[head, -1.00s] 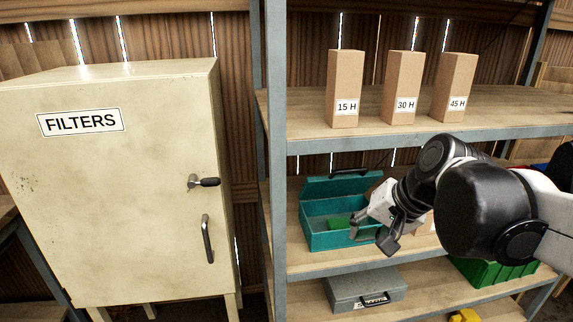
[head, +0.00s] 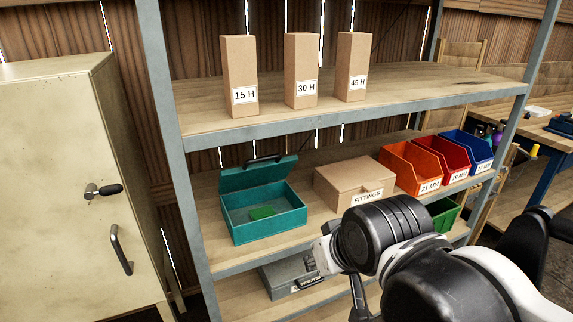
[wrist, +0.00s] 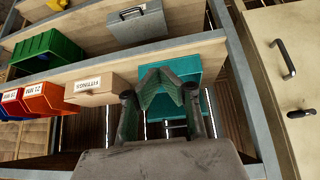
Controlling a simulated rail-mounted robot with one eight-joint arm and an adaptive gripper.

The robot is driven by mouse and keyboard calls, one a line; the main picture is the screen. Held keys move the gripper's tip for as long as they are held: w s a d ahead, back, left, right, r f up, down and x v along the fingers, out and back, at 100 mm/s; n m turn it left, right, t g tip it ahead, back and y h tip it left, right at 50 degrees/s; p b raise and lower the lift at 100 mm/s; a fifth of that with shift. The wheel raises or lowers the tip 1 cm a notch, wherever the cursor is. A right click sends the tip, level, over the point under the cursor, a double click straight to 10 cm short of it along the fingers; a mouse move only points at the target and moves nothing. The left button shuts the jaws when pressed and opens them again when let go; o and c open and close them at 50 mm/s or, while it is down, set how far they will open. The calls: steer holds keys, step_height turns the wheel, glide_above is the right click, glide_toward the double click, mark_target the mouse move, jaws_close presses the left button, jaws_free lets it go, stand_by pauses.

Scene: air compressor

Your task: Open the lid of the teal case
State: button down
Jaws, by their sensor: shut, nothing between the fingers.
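The teal case (head: 262,232) sits on the middle shelf with its lid (head: 258,174) raised and tilted back, a dark handle on the lid's top edge. A small green block (head: 262,212) lies inside. The case also shows beyond my fingers in the wrist view (wrist: 208,60), partly hidden by them. My gripper (wrist: 162,74) is shut and empty, its fingertips together in front of the case. In the head view my gripper is low, right of and in front of the case, apart from it and largely hidden by my arm.
A cardboard FITTINGS box (head: 352,184) stands right of the case, then orange (head: 410,166), red and blue bins. A grey case (head: 285,275) is on the shelf below. A shelf upright (head: 172,150) and the cream cabinet (head: 75,190) stand left. Three boxes stand above.

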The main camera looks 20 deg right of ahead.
steer(key=w+d, duration=0.1)
steer(key=w, duration=0.1)
steer(key=n+t+y+b, duration=0.1)
steer(key=t+y+b, duration=0.1)
steer(key=t+b, duration=1.2)
glide_toward(267, 168)
steer(key=w+r, duration=0.1)
steer(key=r, duration=0.1)
steer(key=w+a+r+t+p, duration=0.1)
steer(key=r, duration=0.1)
steer(key=w+a+r+t+p, duration=0.1)
steer(key=w+r, duration=0.1)
steer(key=shift+w+a, duration=0.1)
steer(key=shift+a, duration=0.1)
